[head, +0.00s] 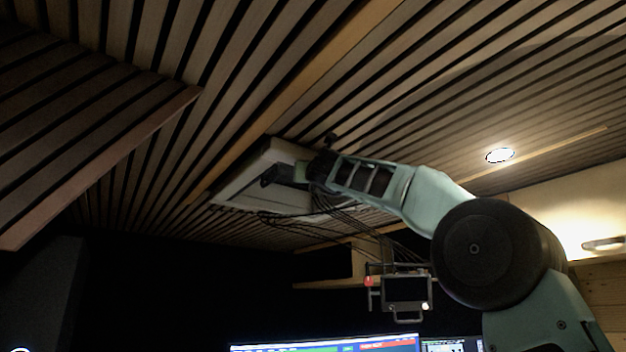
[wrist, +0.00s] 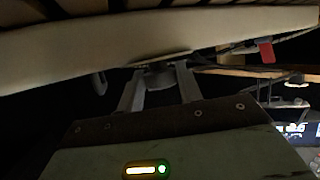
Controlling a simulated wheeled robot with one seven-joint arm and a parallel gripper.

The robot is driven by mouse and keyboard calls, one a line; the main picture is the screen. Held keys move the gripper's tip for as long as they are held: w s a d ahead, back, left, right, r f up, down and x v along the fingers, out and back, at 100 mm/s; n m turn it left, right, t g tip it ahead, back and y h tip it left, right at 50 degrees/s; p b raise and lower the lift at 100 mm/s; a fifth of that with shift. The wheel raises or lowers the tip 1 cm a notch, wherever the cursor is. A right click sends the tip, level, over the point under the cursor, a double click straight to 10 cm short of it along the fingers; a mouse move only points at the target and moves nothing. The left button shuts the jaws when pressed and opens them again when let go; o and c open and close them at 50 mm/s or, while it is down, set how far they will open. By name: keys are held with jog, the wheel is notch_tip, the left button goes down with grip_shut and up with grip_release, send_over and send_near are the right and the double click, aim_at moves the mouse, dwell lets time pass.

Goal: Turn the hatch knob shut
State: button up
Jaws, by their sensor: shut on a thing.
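The roof hatch (head: 270,153) is a pale, box-like frame set in the slatted ceiling; my arm reaches up to it from the right. Its light rim also spans the top of the wrist view (wrist: 150,35). My gripper (head: 275,175) is at the hatch's underside, dark and small in the head view. In the wrist view the two grey fingers of my gripper (wrist: 160,75) are shut on a dark grey knob (wrist: 158,80) just under the rim. The fingers and shadow hide much of the knob, so its turn angle cannot be told.
Dark cables (head: 350,205) hang below the hatch near my arm. A small monitor in a frame (head: 405,288) stands below the arm, above lit screens (head: 330,344). A ceiling lamp (head: 499,156) is at the right. The space at lower left is dark.

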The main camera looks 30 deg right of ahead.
jog(key=shift+w+a+m+g+h, duration=0.1)
jog(key=shift+m+g+h, duration=0.5)
jog(key=shift+h, duration=0.4)
jog(key=shift+a+m+g+h, duration=0.1)
jog(key=shift+m+g+h, duration=0.5)
jog(key=shift+h, duration=0.8)
jog(key=o, duration=1)
jog(key=shift+f, duration=0.1)
jog(key=shift+r+b+v, duration=0.2)
jog(key=shift+b+v, duration=2.15)
jog(key=shift+v, duration=1.95)
jog(key=shift+r+b+v, duration=0.15)
jog(key=shift+b+v, duration=2.15)
jog(key=shift+v, duration=2)
